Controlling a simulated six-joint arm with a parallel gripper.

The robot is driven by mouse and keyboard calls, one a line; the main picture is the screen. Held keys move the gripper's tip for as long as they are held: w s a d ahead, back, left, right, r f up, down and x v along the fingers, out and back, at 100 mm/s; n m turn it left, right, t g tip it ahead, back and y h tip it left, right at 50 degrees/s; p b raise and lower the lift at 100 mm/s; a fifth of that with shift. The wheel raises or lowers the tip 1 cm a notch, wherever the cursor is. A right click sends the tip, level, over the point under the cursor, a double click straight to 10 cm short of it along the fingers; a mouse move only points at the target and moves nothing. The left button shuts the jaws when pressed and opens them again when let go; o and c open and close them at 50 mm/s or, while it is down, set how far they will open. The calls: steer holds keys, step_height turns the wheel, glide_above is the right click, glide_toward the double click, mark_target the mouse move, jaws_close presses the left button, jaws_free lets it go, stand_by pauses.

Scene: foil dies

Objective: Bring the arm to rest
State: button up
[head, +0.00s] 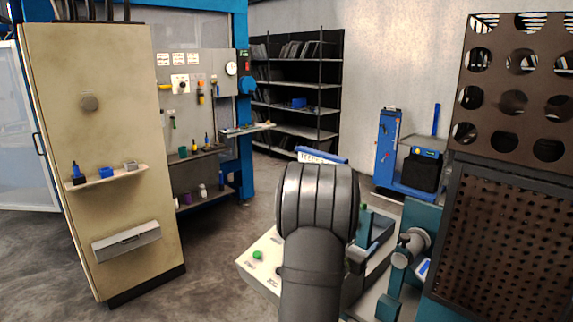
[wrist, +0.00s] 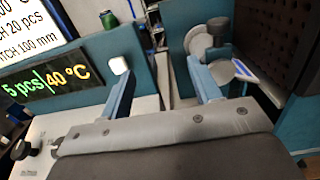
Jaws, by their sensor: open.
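My gripper (wrist: 160,75) shows in the wrist view with its two blue fingers wide apart and nothing between them. Its fingertips are over a machine, between a teal panel with a display (wrist: 45,88) at left and a grey round knob-like part (wrist: 208,42) at right. In the head view my grey arm stands in the lower middle and hides much of the machine and most of my gripper. I cannot tell from the views whether the fingers touch anything.
The machine's pale panel (head: 258,271) carries a green button (head: 257,255). A perforated brown guard (head: 515,235) stands close at right. A beige cabinet (head: 95,210) is at left, a black shelf (head: 300,115) behind. Grey floor (head: 215,240) is clear between cabinet and machine.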

steer(key=w+a+f, duration=0.2)
steer(key=w+a, duration=0.1)
steer(key=w+a+f, duration=0.3)
steer(key=shift+a+f, duration=0.25)
steer(key=shift+f, duration=0.1)
steer(key=f, duration=0.4)
steer(key=shift+w+a, duration=0.25)
steer(key=shift+w+f, duration=0.1)
steer(key=m+g+h, duration=0.2)
steer(key=m, duration=0.1)
steer(key=m+g+h, duration=0.1)
steer(key=m+g, duration=0.1)
steer(key=g, duration=0.1)
steer(key=shift+m+g+h, duration=0.3)
steer(key=shift+m+h, duration=0.1)
steer(key=v, duration=1.7)
steer(key=shift+s, duration=0.2)
steer(key=shift+d+r+n+t, duration=0.4)
steer(key=shift+d+n+t, duration=0.1)
steer(key=shift+d+t, duration=0.15)
